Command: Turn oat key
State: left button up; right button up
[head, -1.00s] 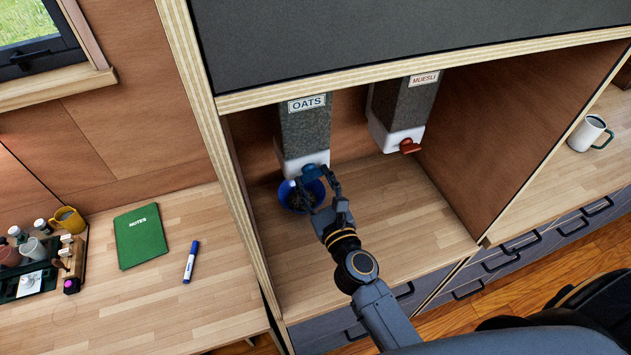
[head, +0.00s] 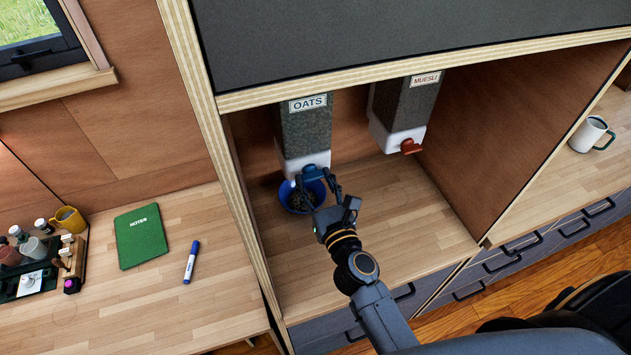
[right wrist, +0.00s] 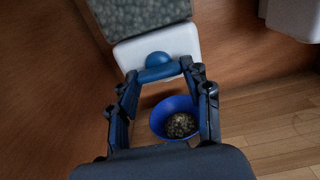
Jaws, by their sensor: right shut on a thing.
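The oat dispenser (head: 305,130), labelled OATS, hangs in the cabinet nook with a white outlet at its base. Its blue key (head: 312,173) is on the front of the outlet; it also shows in the right wrist view (right wrist: 158,68). My right gripper (head: 322,184) is at the key, with its fingers shut on it, one on each side in the right wrist view (right wrist: 158,80). A blue bowl (head: 290,201) stands below the outlet, with oats in it (right wrist: 180,125). My left gripper is not in view.
A muesli dispenser (head: 400,115) with a red key (head: 410,147) hangs to the right. The wooden side panel (head: 215,140) bounds the nook on the left. The nook floor (head: 400,215) is free to the right of the bowl.

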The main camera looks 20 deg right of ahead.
aim_at(309, 137)
jog(key=o, duration=1.2)
jog(key=shift+c, duration=0.2)
notch_tip(309, 137, up, 10)
